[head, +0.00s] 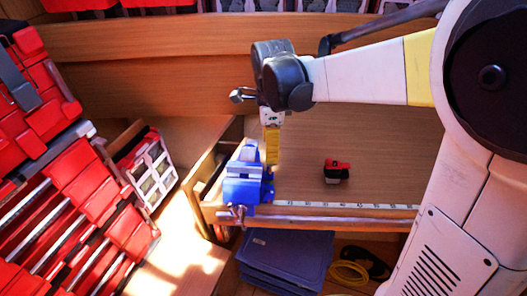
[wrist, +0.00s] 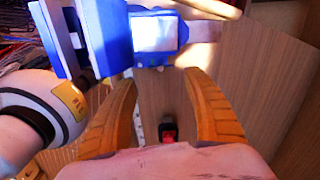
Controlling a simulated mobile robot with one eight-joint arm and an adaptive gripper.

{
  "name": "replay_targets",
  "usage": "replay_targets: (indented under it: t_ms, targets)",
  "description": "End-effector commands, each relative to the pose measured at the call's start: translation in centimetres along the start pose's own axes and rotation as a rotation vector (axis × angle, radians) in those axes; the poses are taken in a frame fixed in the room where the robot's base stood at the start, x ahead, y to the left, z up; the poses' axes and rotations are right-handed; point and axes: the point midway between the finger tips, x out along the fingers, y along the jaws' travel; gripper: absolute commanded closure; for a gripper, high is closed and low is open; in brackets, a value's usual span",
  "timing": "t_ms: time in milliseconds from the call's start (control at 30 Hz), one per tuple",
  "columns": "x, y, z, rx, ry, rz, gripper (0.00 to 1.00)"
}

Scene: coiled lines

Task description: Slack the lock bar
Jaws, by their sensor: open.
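A blue vise (head: 243,188) is mounted at the left front corner of the wooden workbench (head: 300,185). A metal bar with its screw (head: 232,214) shows at the vise's front, below the jaws; I take this as the lock bar, but it is small. My gripper (head: 272,160) points down just behind and to the right of the vise's top. In the wrist view, its two yellow fingers (wrist: 160,78) stand apart with nothing between them. The blue vise (wrist: 150,27) lies beyond the fingertips there; the bar is not clear in that view.
A small red and black object (head: 336,173) sits on the bench to the right. A ruler strip (head: 345,205) runs along the front edge. Red tool cases (head: 75,190) stand at left; blue flat cases (head: 286,258) lie below. The bench middle is mostly clear.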

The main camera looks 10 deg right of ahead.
Motion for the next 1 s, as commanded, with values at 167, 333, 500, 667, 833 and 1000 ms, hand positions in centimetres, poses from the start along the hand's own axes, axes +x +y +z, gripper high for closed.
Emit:
replay_targets:
  t_ms: [167, 333, 500, 667, 833, 1000]
  targets:
    - [3.8, -0.1, 0.0, -0.002, 0.000, -0.001, 0.41]
    - [7.0, 0.0, 0.0, -0.003, 0.000, -0.002, 0.41]
    - [8.9, 0.0, 0.0, -0.003, -0.001, -0.002, 0.41]
    - [9.4, 0.0, 0.0, -0.003, -0.001, -0.002, 0.41]
    - [9.4, 0.0, 0.0, -0.003, -0.001, -0.002, 0.41]
    - [9.4, 0.0, 0.0, -0.004, -0.001, -0.002, 0.79]
